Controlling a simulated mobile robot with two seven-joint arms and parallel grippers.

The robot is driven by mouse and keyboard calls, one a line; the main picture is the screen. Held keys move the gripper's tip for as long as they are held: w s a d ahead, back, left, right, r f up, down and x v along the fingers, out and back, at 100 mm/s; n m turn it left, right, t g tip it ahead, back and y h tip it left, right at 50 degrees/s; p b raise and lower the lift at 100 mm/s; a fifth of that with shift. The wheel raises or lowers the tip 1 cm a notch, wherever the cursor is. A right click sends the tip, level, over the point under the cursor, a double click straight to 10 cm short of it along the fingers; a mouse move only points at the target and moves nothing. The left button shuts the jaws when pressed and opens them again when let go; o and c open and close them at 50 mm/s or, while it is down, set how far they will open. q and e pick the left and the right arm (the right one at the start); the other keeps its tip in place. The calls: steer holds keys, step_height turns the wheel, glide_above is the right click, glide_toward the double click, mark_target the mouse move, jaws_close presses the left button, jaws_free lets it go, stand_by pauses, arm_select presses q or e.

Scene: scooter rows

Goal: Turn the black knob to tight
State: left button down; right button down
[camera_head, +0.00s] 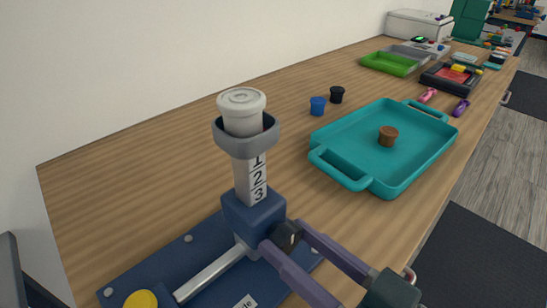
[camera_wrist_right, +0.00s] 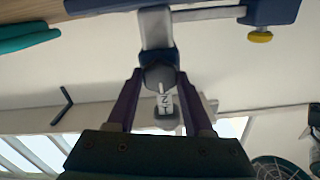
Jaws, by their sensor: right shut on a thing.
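The black knob (camera_head: 288,234) sticks out of the side of a dark blue block (camera_head: 245,208) on an upright grey post. The post carries the digits 1, 2 and 3 and a grey ring holding a white capped container. The purple fingers of my right gripper (camera_head: 284,238) are shut on the knob, one on each side. In the right wrist view the knob (camera_wrist_right: 158,77) sits between the fingertips, below the post. Whether it is tight cannot be told. The block joins a silver rod above a blue base plate (camera_head: 130,275). My left gripper is not in view.
A yellow knob (camera_head: 141,300) sits on the base plate. A teal tray (camera_head: 350,180) with a brown piece (camera_head: 388,136) stands to the right. The wooden table is clear at the back left.

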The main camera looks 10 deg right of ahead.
stand_by(0.3)
steer(key=shift+c, duration=1.5)
jaws_free()
steer(key=v, duration=1)
